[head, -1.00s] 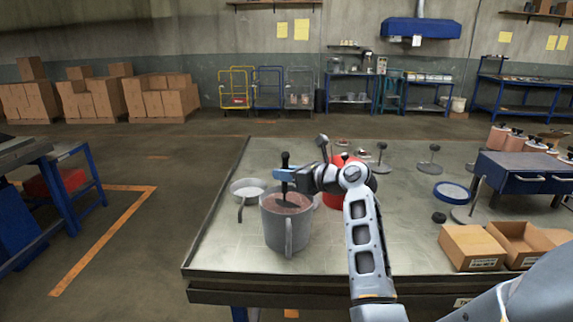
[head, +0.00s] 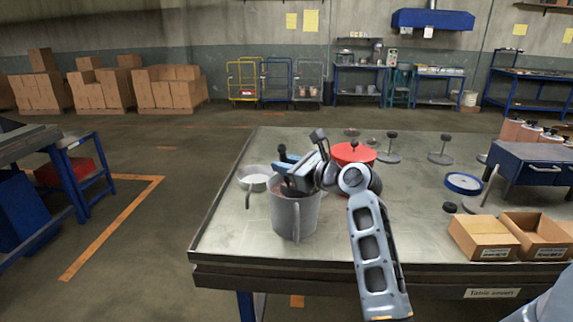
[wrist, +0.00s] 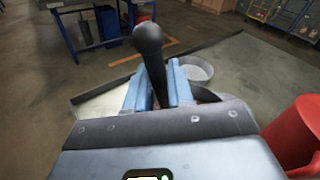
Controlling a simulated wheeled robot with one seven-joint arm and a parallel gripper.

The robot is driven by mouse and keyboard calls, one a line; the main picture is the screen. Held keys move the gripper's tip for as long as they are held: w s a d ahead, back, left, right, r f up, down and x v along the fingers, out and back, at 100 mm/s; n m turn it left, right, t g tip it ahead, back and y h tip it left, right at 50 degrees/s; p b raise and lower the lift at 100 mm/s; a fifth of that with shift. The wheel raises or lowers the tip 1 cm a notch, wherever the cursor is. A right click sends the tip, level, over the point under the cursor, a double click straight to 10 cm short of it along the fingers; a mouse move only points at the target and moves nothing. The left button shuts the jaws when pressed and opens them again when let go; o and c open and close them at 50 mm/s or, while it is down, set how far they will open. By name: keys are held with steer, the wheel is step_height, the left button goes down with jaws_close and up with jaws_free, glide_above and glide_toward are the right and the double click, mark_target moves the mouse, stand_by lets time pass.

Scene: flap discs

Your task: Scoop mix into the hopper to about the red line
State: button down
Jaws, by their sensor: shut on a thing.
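My gripper (head: 290,168) is shut on a black scoop handle with a round knob. In the wrist view the handle (wrist: 152,55) stands between the two blue fingers (wrist: 158,88). The gripper is tilted over the mouth of a grey bucket (head: 296,216) near the table's front left. Reddish-brown mix (head: 285,190) shows in part inside the bucket. The scoop's head is hidden. A red round vessel (head: 355,152), perhaps the hopper, stands behind and right of my wrist, and also shows at the right of the wrist view (wrist: 295,135). I see no red line.
A shallow metal pan (head: 254,178) with pale contents sits behind the bucket. Cardboard boxes (head: 485,237), a blue ring (head: 463,183) and a blue drawer cabinet (head: 525,162) are to the right. Round-based stands (head: 389,155) are at the back. The table's front middle (head: 335,245) is clear.

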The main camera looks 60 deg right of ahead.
mark_target(281, 146)
steer(key=r+p, duration=0.2)
steer(key=r, duration=0.1)
steer(key=shift+a+r, duration=0.2)
steer(key=shift+r, duration=0.1)
steer(key=shift+a+r+n, duration=0.3)
steer(key=shift+r, duration=0.55)
steer(key=shift+a+r+n, duration=0.25)
steer(key=shift+r+n, duration=0.05)
steer(key=shift+r, duration=0.5)
steer(key=shift+a+r, duration=0.2)
steer(key=shift+w+a+r+n+t+h+b, duration=0.1)
steer(key=shift+a+r+n+t+h+b, duration=0.2)
steer(key=shift+a+n, duration=0.5)
steer(key=shift+w+a+r+n+t+h+b, duration=0.15)
steer(key=shift+a+n+t+h+b, duration=0.1)
steer(key=shift+a+n, duration=0.55)
steer(key=shift+s+a, duration=0.1)
steer(key=c, duration=1.6)
jaws_free()
jaws_close()
